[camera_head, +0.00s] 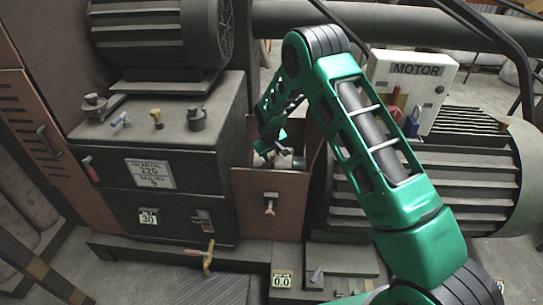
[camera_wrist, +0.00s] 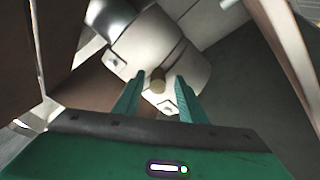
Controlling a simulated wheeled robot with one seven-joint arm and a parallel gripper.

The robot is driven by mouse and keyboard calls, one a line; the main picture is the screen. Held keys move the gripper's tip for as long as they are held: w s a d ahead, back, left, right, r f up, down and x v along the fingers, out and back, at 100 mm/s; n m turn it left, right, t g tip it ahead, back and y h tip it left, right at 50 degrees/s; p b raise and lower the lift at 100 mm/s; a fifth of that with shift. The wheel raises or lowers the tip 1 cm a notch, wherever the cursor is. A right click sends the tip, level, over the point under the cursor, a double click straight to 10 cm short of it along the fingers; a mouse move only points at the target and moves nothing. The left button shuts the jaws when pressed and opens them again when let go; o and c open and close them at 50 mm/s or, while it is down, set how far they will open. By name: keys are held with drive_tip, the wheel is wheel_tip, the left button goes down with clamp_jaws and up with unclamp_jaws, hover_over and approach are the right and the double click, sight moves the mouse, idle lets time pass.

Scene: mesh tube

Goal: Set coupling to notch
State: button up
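The coupling is a pale metal cylinder (camera_wrist: 140,42) ahead of my gripper in the wrist view. In the head view a small part of it (camera_head: 291,161) shows behind the brown guard plate. My gripper (camera_wrist: 157,92) is open, with one green finger on each side of the peg's line. I cannot tell whether the fingertips reach around the peg. A pale tab with a dark mark (camera_wrist: 168,106) shows between the fingers. In the head view my gripper (camera_head: 268,152) is small and partly hidden.
The brown guard plate (camera_head: 270,200) with a handle stands below the coupling. A dark gearbox (camera_head: 165,165) with knobs is on the left. A finned motor (camera_head: 460,180) and a white MOTOR box (camera_head: 407,80) are on the right. A dark wall (camera_wrist: 240,90) lies close right.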

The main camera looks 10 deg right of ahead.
drive_tip(key=shift+d+r, duration=0.1)
drive_tip(key=shift+d, duration=0.05)
drive_tip(key=shift+s+r, duration=0.1)
drive_tip(key=shift+r, duration=0.05)
drive_tip(key=v, duration=1)
drive_tip(key=shift+s+r, duration=0.1)
